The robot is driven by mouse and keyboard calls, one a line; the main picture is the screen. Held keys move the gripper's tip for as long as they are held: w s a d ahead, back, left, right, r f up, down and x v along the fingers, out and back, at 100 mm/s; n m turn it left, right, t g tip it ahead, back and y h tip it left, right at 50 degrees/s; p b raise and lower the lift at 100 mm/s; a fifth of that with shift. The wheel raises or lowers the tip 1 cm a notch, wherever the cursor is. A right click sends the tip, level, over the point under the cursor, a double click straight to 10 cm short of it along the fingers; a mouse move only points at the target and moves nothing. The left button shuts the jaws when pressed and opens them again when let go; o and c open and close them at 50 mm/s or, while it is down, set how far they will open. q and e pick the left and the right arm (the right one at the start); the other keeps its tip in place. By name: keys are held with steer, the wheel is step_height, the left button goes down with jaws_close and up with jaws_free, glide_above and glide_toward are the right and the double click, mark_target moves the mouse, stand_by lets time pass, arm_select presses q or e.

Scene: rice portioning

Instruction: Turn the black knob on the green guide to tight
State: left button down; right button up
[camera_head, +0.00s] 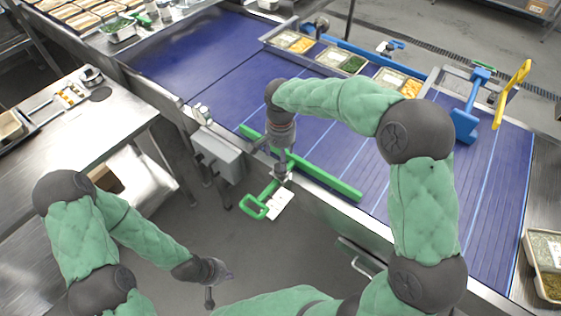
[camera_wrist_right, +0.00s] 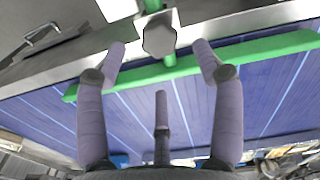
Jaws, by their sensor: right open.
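The green guide (camera_head: 330,182) is a long bar along the near edge of the blue conveyor, with a green handle (camera_head: 254,207) hanging off that edge. In the right wrist view the guide (camera_wrist_right: 262,48) crosses the top. The dark grey knob (camera_wrist_right: 159,37) sits there on its bracket. My right gripper (camera_wrist_right: 159,58) is open, with one finger on each side of the knob and a third below; contact cannot be told. In the head view the right gripper (camera_head: 279,168) points down over the guide and hides the knob. My left gripper (camera_head: 219,287) is open and empty at the lower left.
The blue conveyor (camera_head: 185,60) spans the scene. Food trays (camera_head: 335,60) stand along its far side, near blue and yellow guides (camera_head: 511,93). A grey box (camera_head: 216,153) is on the near side. A steel table (camera_head: 75,135) is at left; the floor between is clear.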

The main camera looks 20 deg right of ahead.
step_height(320, 180, up, 7)
steer(key=shift+f, duration=0.15)
stand_by(0.6)
